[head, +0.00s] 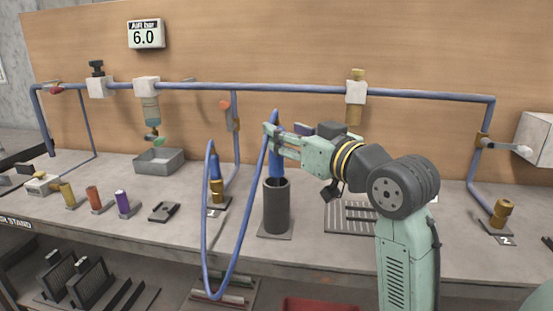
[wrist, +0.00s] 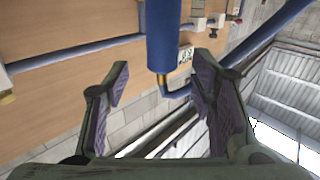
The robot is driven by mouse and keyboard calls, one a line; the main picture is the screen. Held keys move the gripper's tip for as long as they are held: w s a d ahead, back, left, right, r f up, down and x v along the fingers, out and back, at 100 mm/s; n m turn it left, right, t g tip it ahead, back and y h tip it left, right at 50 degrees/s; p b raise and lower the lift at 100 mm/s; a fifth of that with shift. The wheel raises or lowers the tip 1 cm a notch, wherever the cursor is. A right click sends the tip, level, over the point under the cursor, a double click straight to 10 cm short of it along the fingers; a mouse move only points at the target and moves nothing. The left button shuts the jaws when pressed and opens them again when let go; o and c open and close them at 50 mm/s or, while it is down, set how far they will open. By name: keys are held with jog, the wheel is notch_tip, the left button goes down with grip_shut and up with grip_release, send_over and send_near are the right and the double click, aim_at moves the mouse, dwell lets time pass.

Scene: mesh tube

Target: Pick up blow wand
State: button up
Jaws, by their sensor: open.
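The blow wand (head: 276,166) is a blue cylinder standing upright in a dark, round holder (head: 276,208) on the bench. A blue hose (head: 232,262) loops from its top down past the bench's front edge. My gripper (head: 271,132) is level with the wand's upper part, reaching in from the right. In the wrist view my gripper (wrist: 161,72) is open, with the blue wand (wrist: 163,38) and its brass fitting between the two fingertips. Neither finger clearly presses on it. The wand's lower end is hidden in the holder.
Blue pipework (head: 300,88) runs along the wooden back panel. A second blue-and-brass fitting (head: 216,180) stands just left of the wand. A grey tray (head: 159,161), small coloured cylinders (head: 123,204) and a slotted plate (head: 352,218) lie on the bench. A red bin (head: 320,304) is below.

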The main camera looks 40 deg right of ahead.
aim_at(277, 125)
jog(key=shift+w+r+p, duration=0.1)
jog(key=shift+w+p, duration=0.45)
jog(key=shift+w, duration=1.4)
jog(key=shift+c, duration=0.5)
grip_shut()
